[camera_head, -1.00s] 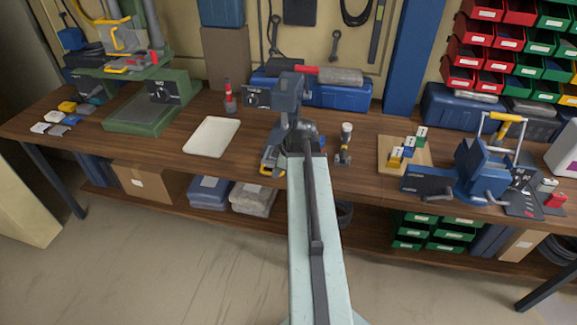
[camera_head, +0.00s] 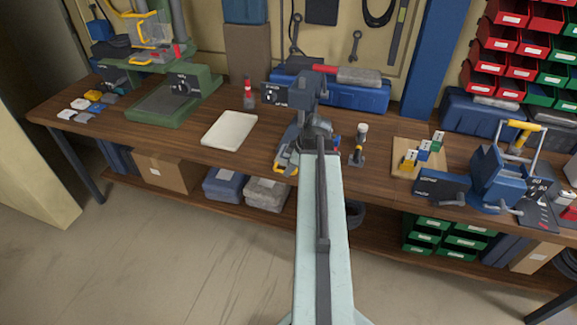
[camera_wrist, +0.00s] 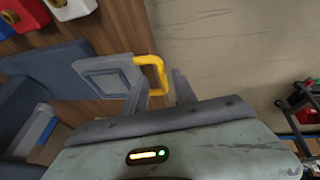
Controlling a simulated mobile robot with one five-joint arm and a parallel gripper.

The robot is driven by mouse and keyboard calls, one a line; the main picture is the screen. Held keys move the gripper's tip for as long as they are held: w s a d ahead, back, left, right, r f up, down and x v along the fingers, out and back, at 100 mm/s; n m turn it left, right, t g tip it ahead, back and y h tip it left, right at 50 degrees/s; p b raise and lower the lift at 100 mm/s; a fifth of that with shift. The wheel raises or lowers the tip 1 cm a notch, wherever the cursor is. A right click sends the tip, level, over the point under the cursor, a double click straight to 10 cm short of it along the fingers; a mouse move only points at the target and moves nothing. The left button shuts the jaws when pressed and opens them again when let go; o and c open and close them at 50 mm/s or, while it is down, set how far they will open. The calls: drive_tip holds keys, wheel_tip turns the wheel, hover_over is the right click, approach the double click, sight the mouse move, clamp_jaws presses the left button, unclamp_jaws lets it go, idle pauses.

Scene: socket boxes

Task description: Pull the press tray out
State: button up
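The press (camera_head: 303,95) stands at the middle of the bench, partly hidden behind my arm. Its grey tray (camera_wrist: 105,77) has a yellow loop handle (camera_wrist: 160,70) at the bench's front edge. The handle also shows in the head view (camera_head: 288,170), just left of my arm. My gripper (camera_wrist: 163,88) is open in the wrist view, with one finger on each side of the near part of the handle. I cannot tell whether either finger touches it. In the head view my gripper is mostly hidden by my arm.
A white tray (camera_head: 230,130) lies left of the press, and a green machine (camera_head: 165,100) stands farther left. A yellow-and-grey tool (camera_head: 360,145) stands close on the right. A blue vise-like device (camera_head: 490,180) is farther right. The floor in front is clear.

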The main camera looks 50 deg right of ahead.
drive_tip(key=p+v, duration=0.5)
drive_tip(key=v, duration=0.1)
drive_tip(key=shift+r, duration=0.3)
drive_tip(key=shift+a, duration=0.1)
